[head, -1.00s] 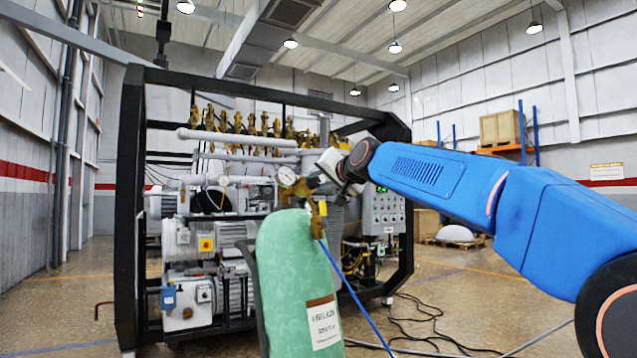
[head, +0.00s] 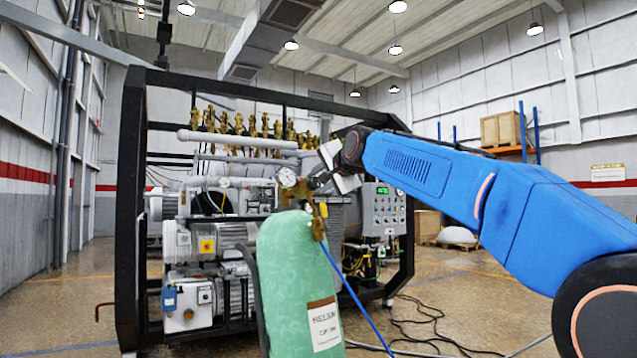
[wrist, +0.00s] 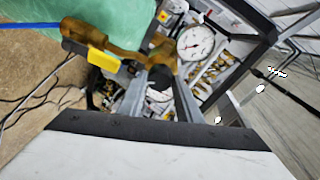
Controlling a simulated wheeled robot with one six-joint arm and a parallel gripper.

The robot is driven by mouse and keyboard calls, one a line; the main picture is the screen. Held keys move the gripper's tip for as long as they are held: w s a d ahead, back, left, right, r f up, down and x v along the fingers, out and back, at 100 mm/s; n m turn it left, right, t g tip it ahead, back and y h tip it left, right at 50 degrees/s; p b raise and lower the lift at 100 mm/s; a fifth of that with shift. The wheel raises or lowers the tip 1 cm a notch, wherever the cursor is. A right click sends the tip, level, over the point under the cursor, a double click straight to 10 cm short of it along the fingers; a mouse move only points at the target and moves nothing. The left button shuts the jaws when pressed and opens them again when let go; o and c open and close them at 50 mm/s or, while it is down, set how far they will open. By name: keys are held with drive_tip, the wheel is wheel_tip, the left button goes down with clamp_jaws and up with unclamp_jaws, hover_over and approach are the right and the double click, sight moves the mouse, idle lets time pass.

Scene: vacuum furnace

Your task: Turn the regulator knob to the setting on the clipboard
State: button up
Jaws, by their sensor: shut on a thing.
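A brass regulator (head: 318,207) with a round white gauge (head: 287,177) sits on top of the green helium cylinder (head: 285,260). In the wrist view the gauge (wrist: 195,43) is at the upper middle, right of the brass body (wrist: 105,42). The dark regulator knob (wrist: 160,77) shows between my fingertips. My gripper (wrist: 160,80) is shut on this knob, one finger on each side. In the head view my gripper (head: 318,180) reaches the regulator from the right, and the knob is hidden behind it. I see no clipboard in either view.
A black-framed furnace pump rig (head: 130,200) stands behind the cylinder, with a control panel (head: 383,207) at its right. A blue hose (head: 348,290) runs down from the regulator. Black cables (head: 430,325) lie on the floor at right.

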idle(0.3)
drive_tip(key=o, duration=1)
drive_tip(key=shift+o, duration=0.2)
drive_tip(key=shift+s+d, duration=0.1)
drive_tip(key=v, duration=1.7)
drive_tip(key=shift+s, duration=0.1)
